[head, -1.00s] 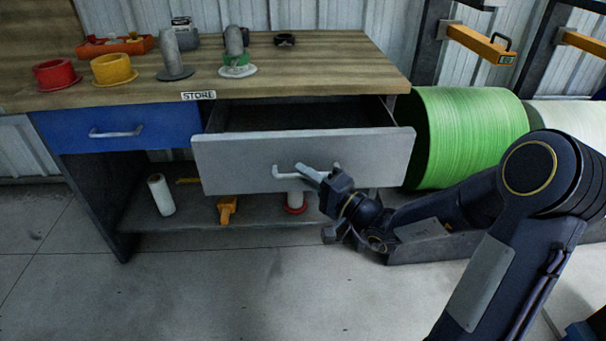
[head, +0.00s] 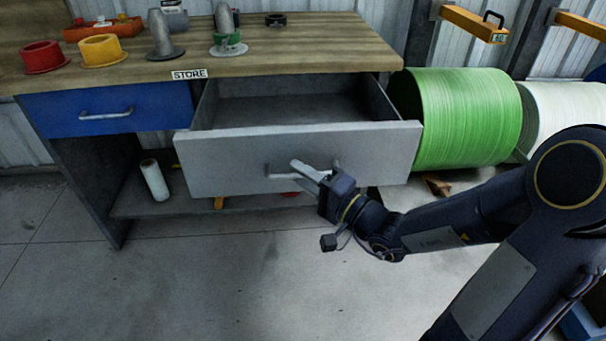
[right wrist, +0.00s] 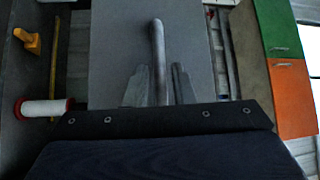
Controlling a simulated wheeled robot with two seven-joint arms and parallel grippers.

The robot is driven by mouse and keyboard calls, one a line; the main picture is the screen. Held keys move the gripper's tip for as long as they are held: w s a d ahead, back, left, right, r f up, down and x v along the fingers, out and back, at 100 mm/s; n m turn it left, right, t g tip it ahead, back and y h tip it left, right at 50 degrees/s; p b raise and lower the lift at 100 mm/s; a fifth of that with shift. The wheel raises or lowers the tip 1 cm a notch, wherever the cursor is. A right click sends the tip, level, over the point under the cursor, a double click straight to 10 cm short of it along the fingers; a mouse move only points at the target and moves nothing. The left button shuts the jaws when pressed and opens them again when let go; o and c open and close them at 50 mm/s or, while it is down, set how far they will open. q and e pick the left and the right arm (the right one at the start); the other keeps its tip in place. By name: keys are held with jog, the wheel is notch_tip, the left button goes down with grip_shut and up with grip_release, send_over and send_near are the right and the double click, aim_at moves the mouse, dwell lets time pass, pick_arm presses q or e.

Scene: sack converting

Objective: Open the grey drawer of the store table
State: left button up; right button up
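The grey drawer (head: 235,160) of the store table (head: 300,54) is pulled well out, and the visible part of its inside looks empty. Its bar handle (head: 283,176) is on the front panel. My right gripper (head: 312,172) is at the right part of this handle. In the right wrist view the handle (right wrist: 156,50) stands between the two fingers (right wrist: 160,85), which are closed around it. The grey drawer front fills the middle of that view. My left gripper is in neither view.
The blue drawer (head: 75,112) beside it is shut. Cups, cones and an orange tray (head: 103,29) stand on the tabletop. A white roll (head: 155,181) is on the lower shelf. A green roll (head: 465,118) lies right of the table. The floor in front is clear.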

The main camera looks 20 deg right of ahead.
jog(key=shift+o, duration=0.8)
jog(key=p+v, duration=0.1)
jog(key=v, duration=0.6)
jog(key=shift+s+d, duration=0.15)
jog(key=shift+s, duration=0.2)
